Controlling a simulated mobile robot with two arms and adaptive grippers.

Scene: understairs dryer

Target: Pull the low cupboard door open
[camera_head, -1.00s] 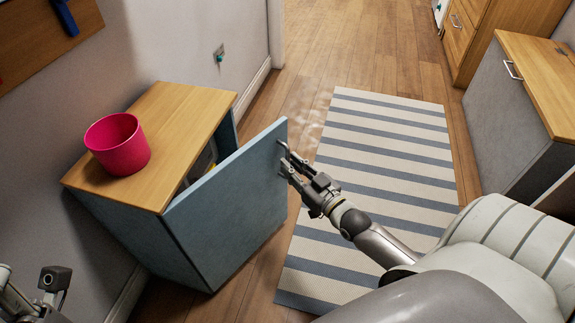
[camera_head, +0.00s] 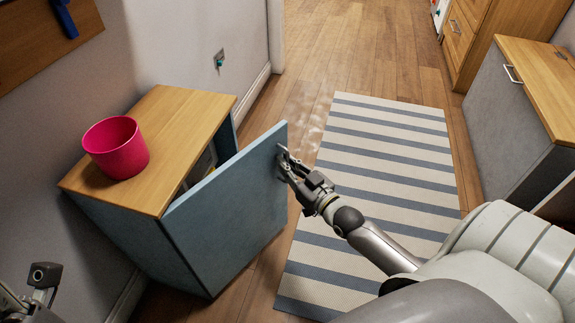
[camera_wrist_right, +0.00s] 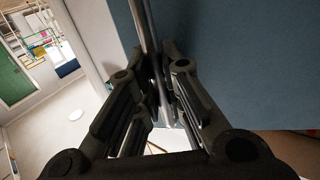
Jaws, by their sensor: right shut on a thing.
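The low cupboard (camera_head: 140,235) has a wooden top and a blue-grey door (camera_head: 232,210) that stands partly open, with a gap showing the inside. My right gripper (camera_head: 287,160) is at the outer face of the door, near its upper free edge. It is shut on the metal door handle (camera_wrist_right: 147,25), which runs between its fingers in the right wrist view. In the head view the fingers mostly hide the handle. Part of my left gripper (camera_head: 42,285) shows at the lower left edge, away from the cupboard; its fingers cannot be made out.
A pink pot (camera_head: 117,147) stands on the cupboard top. A striped rug (camera_head: 375,150) lies on the floor to the right of the door. A grey cabinet (camera_head: 510,120) with a wooden top stands at the right. The wooden floor beyond is clear.

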